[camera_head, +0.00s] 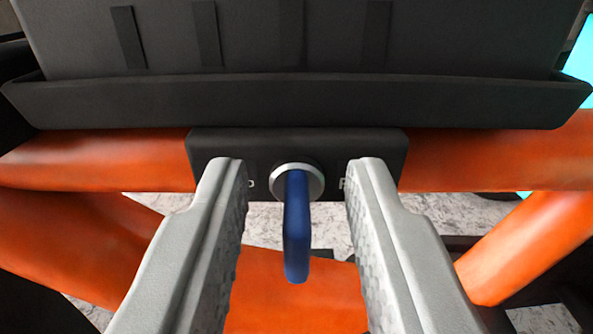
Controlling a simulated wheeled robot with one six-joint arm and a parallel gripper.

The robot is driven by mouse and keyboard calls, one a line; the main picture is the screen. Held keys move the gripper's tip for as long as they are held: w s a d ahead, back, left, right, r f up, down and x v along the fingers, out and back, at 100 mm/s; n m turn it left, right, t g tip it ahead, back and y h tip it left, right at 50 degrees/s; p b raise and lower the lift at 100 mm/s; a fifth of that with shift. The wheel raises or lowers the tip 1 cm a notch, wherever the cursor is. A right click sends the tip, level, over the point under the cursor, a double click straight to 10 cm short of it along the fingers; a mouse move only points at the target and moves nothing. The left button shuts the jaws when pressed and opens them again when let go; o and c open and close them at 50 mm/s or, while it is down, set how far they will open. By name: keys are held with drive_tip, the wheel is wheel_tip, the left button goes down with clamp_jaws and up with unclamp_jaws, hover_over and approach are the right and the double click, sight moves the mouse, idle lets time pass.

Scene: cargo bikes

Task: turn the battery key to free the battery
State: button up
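The blue battery key (297,228) sits in a round silver lock (280,182) on a black lock housing (230,146). Its grip sticks out towards me and looks upright. My gripper (296,175) is open, with one grey finger on each side of the key. There is a clear gap between the key and each finger, so neither touches it. The black battery (440,35) stands above, in a dark tray (300,101). Small white marks beside the lock are partly covered by my fingertips.
An orange frame tube (95,160) runs behind the lock housing. More orange tubes slope below at left and right (525,245). A pale speckled floor (470,212) shows through the gaps. A cyan patch is at the far right edge.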

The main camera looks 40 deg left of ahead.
clamp_jaws()
drive_tip(key=shift+m, duration=0.4)
drive_tip(key=m, duration=0.2)
drive_tip(key=shift+w+d+m, duration=0.1)
drive_tip(key=shift+d+m, duration=0.05)
drive_tip(key=shift+m, duration=0.25)
drive_tip(key=m, duration=0.3)
drive_tip(key=shift+w+d+f+m, duration=0.1)
drive_tip(key=shift+w+d+m, duration=0.05)
drive_tip(key=shift+m, duration=0.25)
drive_tip(key=m, duration=0.5)
drive_tip(key=shift+w+d+f, duration=0.1)
drive_tip(key=shift+d+f, duration=0.05)
drive_tip(key=shift+f, duration=0.1)
drive_tip(key=m, duration=0.5)
drive_tip(key=shift+f+m, duration=0.25)
drive_tip(key=shift+m, duration=0.05)
